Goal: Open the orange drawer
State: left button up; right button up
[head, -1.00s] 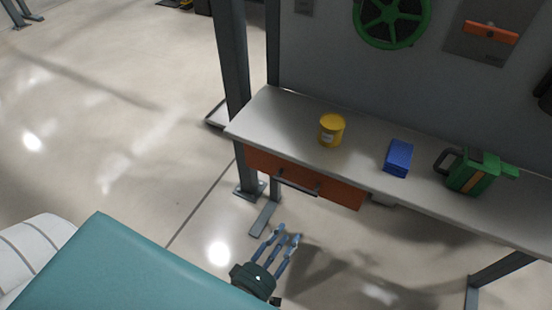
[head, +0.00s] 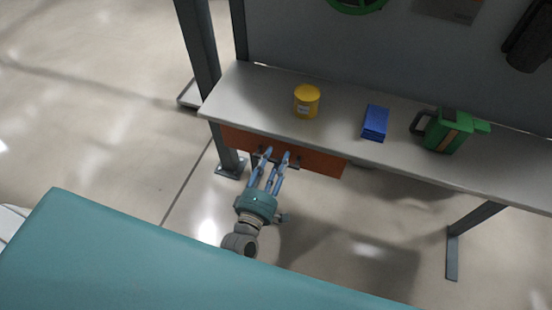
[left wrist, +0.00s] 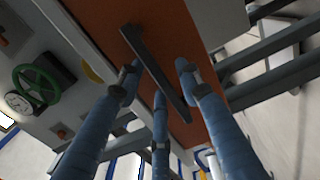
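The orange drawer (head: 322,161) sits under the front edge of the grey workbench and looks shut in the head view. Its dark bar handle (head: 290,163) is partly hidden behind my left gripper. My left gripper (head: 273,154) is open, its blue fingers pointing at the drawer front. In the left wrist view the orange drawer (left wrist: 183,38) fills the upper middle. The handle (left wrist: 155,70) runs slantwise between the open fingers (left wrist: 160,80); I cannot tell whether they touch it. My right gripper is not in view.
On the workbench (head: 340,137) stand a yellow can (head: 306,101), a blue box (head: 375,122) and a green jug (head: 447,131). A dark post (head: 200,60) rises left of the bench. The floor in front of the bench is clear.

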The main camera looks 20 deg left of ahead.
pick_arm(q)
jog(key=shift+w, duration=0.15)
jog(key=shift+c, duration=1.3)
grip_shut()
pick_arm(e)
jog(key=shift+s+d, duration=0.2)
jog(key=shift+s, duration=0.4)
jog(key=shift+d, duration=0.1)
pick_arm(q)
jog(key=s+p, duration=0.1)
jog(key=s, duration=1.7)
jog(key=shift+s+a, duration=0.25)
jog(key=shift+a, duration=0.1)
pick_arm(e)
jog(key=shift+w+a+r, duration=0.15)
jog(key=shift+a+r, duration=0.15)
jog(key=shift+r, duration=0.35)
